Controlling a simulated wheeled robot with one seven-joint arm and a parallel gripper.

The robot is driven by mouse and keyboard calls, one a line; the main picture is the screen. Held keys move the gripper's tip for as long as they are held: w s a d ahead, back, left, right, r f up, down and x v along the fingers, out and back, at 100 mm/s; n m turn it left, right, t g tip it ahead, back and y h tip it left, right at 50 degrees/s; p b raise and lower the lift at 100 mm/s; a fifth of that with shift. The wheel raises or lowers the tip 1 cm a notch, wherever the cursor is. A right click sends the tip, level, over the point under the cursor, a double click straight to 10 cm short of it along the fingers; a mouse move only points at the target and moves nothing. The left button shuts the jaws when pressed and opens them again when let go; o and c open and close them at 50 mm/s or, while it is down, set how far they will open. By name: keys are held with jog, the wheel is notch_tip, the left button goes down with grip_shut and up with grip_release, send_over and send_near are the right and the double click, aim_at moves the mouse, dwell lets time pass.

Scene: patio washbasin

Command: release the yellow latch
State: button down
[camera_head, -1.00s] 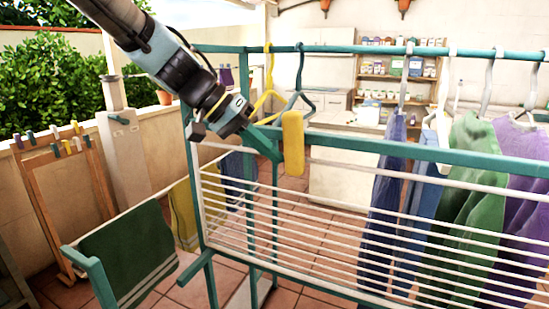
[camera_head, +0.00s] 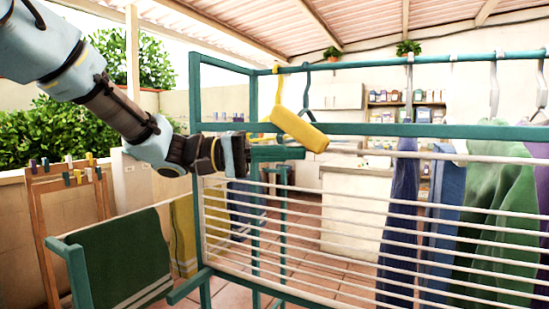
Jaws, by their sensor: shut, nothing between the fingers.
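The yellow latch (camera_head: 299,130) is a thick rounded bar at the upper rail of the green drying rack (camera_head: 350,130). It lies tilted, its upper left end higher than its lower right end. My gripper (camera_head: 245,156) is shut and empty, to the left of the latch and slightly below it. A gap shows between them in the picture. The gripper is close to a short green bar (camera_head: 278,153) under the latch; I cannot tell if they touch. The fingertips are hard to make out.
White rack rods (camera_head: 300,222) run below the rail. Yellow (camera_head: 277,88) and dark green (camera_head: 306,82) hangers are behind the latch. Clothes (camera_head: 490,190) hang at right. A dark green towel (camera_head: 122,257) on a lower green frame is at left.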

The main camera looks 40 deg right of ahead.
jog(key=g+h+b, duration=0.1)
jog(key=s+n+h+b, duration=0.1)
jog(key=n+g+h+b, duration=0.1)
jog(key=shift+s+d+f+g+h, duration=0.15)
jog(key=shift+s+d+g+h, duration=0.15)
jog(key=shift+s+h, duration=0.1)
jog(key=shift+s+b, duration=0.15)
jog(key=shift+b, duration=0.25)
jog(key=shift+s+d+r, duration=0.1)
jog(key=shift+r, duration=0.1)
